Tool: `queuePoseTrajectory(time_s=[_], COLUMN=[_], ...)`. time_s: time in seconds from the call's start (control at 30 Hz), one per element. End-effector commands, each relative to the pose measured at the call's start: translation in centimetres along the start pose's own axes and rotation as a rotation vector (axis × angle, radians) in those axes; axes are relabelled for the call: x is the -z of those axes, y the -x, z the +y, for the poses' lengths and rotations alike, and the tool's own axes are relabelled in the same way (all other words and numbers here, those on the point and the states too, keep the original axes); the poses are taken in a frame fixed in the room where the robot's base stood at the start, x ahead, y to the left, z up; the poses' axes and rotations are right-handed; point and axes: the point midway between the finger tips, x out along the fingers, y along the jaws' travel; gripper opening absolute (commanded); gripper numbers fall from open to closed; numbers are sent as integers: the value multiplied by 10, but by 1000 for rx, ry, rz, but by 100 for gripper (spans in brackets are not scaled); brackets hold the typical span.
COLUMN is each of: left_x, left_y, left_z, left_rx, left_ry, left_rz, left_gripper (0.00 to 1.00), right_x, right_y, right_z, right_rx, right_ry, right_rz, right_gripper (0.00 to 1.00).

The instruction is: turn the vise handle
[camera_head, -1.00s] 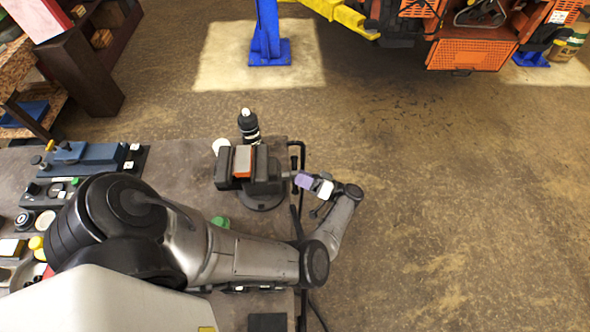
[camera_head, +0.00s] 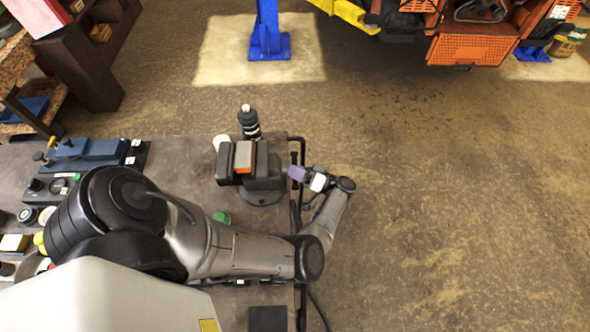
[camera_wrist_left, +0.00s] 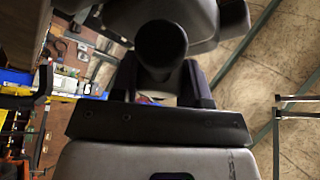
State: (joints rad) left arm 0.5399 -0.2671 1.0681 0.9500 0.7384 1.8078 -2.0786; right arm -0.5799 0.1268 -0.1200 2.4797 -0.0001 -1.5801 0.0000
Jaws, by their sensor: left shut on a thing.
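The dark grey vise (camera_head: 264,184) is fixed near the right edge of the workbench. An orange-red piece (camera_head: 244,157) shows between its jaws. My left gripper (camera_head: 293,173) is at the vise's right side, just past the bench edge, shut on the vise handle. The handle is mostly hidden in the head view. In the left wrist view a dark round end of the handle (camera_wrist_left: 161,45) lies between the two dark fingers of the gripper (camera_wrist_left: 160,78). My right gripper is not in view.
A black bottle (camera_head: 249,122) stands behind the vise. Tools and small parts crowd the bench's left side. A dark rail (camera_head: 297,158) runs along the bench's right edge. Open floor (camera_head: 450,210) lies to the right. A blue lift post (camera_head: 268,35) and an orange machine (camera_head: 470,50) stand beyond.

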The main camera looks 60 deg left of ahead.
Motion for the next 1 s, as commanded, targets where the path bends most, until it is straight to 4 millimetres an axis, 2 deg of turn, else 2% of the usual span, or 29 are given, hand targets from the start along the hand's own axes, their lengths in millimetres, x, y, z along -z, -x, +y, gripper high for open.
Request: queuePoseTrajectory(time_s=[0.03, 0.17, 0.47, 1.0], left_x=[0, 0, -2, -3], left_y=[0, 0, 1, 1], left_z=[0, 0, 3, 4], left_rx=[-1, -2, 23, 198], left_ry=[0, 0, 53, 425], left_rz=[0, 0, 3, 17], left_gripper=[30, 18, 18, 18], right_x=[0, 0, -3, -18], right_y=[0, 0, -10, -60], right_z=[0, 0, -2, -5], right_rx=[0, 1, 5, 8], right_ry=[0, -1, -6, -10], right_rz=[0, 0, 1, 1], right_gripper=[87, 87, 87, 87])
